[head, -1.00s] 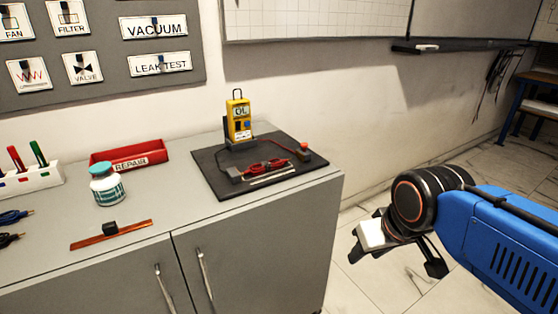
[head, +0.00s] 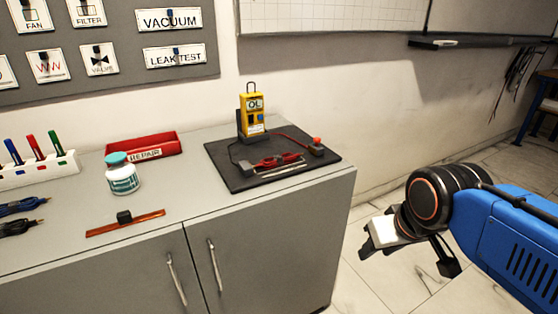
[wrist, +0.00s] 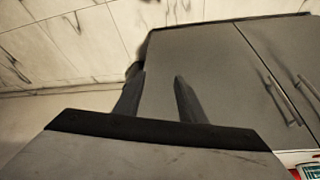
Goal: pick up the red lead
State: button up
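The red lead (head: 275,162) lies bundled on the dark mat (head: 230,178) on the grey cabinet top, in front of the yellow meter (head: 253,118). A red wire runs from the mat's back to a dark block with a red-orange top (head: 317,147) at the mat's right. My gripper (head: 410,256) is off the cabinet's right side, above the floor and apart from the lead. Its two fingers also show in the wrist view (wrist: 160,80), spread with nothing between them. The lead cannot be made out in the wrist view.
A marker rack (head: 40,172) is farther left. Open floor lies right of the cabinet (head: 290,245).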

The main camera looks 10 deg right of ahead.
dwell(0.3)
jog(key=shift+o, duration=0.8)
notch_tip(320, 180, up, 26)
jog(key=r+n+g, duration=0.1)
jog(key=n+g, duration=0.4)
jog(key=n, duration=1.6)
send_over(279, 156)
jog(key=shift+n, duration=0.3)
jog(key=f, duration=1.2)
jog(key=shift+s+d+f, duration=0.1)
jog(key=shift+s, duration=0.1)
jog(key=shift+w+a+f, duration=0.1)
jog(key=shift+f, duration=1.3)
jog(key=shift+a+f, duration=0.1)
jog(key=shift+f, duration=1.3)
